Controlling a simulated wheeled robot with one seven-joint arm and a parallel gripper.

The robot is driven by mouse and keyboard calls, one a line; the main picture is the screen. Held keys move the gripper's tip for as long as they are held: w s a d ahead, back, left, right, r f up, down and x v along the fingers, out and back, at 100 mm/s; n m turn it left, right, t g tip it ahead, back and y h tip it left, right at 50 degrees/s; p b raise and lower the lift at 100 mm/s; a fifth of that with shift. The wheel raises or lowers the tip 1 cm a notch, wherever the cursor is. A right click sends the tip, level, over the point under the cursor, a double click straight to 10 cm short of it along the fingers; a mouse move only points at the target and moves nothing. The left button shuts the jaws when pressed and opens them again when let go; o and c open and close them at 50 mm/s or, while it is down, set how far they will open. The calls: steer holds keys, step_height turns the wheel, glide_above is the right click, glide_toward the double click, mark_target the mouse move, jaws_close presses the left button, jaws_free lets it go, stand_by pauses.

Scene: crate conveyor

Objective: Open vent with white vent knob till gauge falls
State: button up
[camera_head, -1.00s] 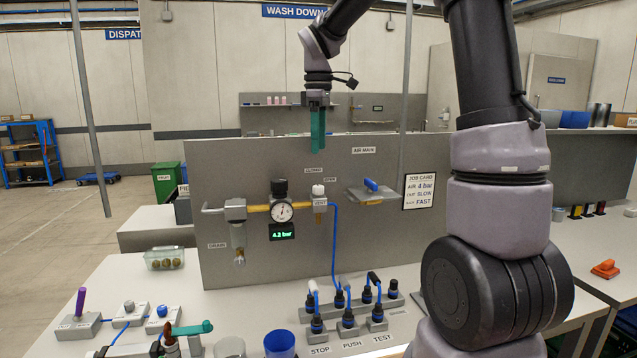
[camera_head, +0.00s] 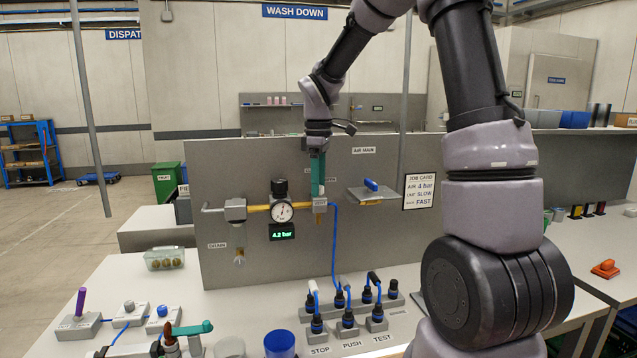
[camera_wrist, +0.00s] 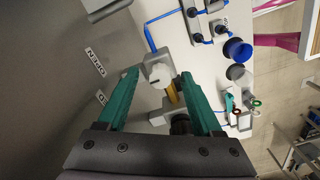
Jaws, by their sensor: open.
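The white vent knob (camera_wrist: 160,76) sits on a grey valve body between my two green fingers in the wrist view. My gripper (camera_wrist: 159,82) is open, with a finger on each side of the knob and a visible gap on both sides. In the head view my gripper (camera_head: 317,192) reaches down from above over the valve, and its fingers mostly hide the knob. The round gauge (camera_head: 282,211) is left of it on the yellow pipe. The green display (camera_head: 282,232) below reads 4.2 bar.
A black knob (camera_head: 279,187) stands on top of the regulator close to the left. The job card (camera_head: 419,191) says air 4 bar. Blue hoses and connectors (camera_head: 347,317) are on the bench below.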

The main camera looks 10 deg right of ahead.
steer(key=shift+c, duration=0.4)
jaws_close()
steer(key=shift+m, duration=0.3)
steer(key=m, duration=0.3)
steer(key=shift+m, duration=0.4)
steer(key=m, duration=0.4)
steer(key=shift+m, duration=0.3)
steer(key=m, duration=0.4)
steer(key=shift+r, duration=0.1)
steer(key=shift+m, duration=2.5)
